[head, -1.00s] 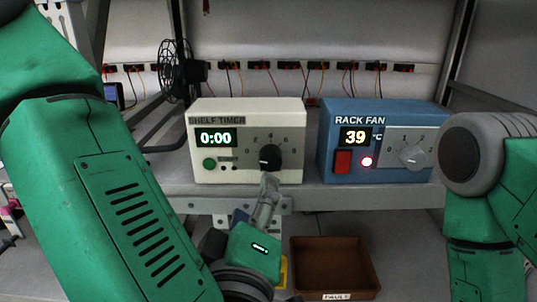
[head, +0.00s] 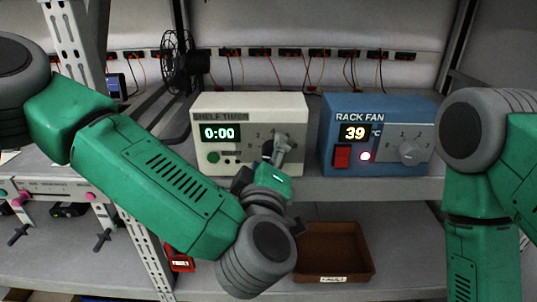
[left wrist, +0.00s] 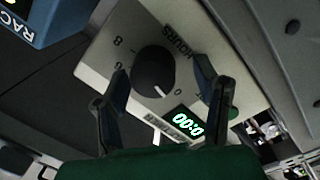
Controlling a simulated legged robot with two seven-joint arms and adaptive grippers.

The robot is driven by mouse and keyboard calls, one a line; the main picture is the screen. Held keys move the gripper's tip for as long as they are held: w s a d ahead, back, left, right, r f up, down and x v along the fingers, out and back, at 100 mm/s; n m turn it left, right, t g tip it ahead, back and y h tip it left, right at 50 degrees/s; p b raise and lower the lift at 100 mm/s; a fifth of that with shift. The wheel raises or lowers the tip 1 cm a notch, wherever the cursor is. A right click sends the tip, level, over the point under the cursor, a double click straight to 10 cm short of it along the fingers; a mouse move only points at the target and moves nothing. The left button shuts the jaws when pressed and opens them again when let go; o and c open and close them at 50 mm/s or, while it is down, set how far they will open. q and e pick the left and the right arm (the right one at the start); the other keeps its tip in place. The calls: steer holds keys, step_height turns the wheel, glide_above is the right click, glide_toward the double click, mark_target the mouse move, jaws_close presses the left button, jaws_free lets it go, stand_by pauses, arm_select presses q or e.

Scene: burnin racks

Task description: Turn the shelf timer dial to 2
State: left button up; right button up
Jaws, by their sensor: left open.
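The shelf timer (head: 222,110) is a cream box on the shelf, with a green-lit display reading 0:00. Its black dial (head: 267,148) is partly hidden by my left gripper (head: 282,146) in the head view. In the left wrist view the dial (left wrist: 152,70) shows whole, its white mark facing the 0 side of the scale. My left gripper (left wrist: 161,70) is open, its two dark fingers appearing on either side of the dial. I cannot tell whether they touch it. My right gripper is out of view.
The blue rack fan box (head: 380,110), reading 39, stands right of the timer with a red switch and grey knob. A brown tray (head: 333,272) is on the lower level. Cables hang along the back.

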arm_select(q)
steer(key=shift+d, duration=0.25)
steer(key=shift+c, duration=1.3)
steer(key=shift+d, duration=0.2)
steer(key=c, duration=0.9)
steer(key=shift+a+m+p, duration=0.1)
steer(key=shift+m+p, duration=0.2)
steer(key=shift+p, duration=0.05)
steer(key=m+p, duration=0.2)
steer(key=shift+r+m+p, duration=0.2)
steer(key=shift+m+p, duration=0.1)
steer(key=m+p, duration=0.2)
steer(key=m, duration=0.1)
steer(key=shift+f, duration=0.1)
steer(key=shift+m+g+p, duration=0.3)
steer(key=shift+m+p, duration=0.3)
steer(key=shift+m, duration=0.1)
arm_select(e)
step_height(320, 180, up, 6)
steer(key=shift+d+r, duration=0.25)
arm_select(q)
steer(key=shift+f, duration=0.1)
steer(key=o, duration=1.2)
steer(key=shift+c, duration=0.2)
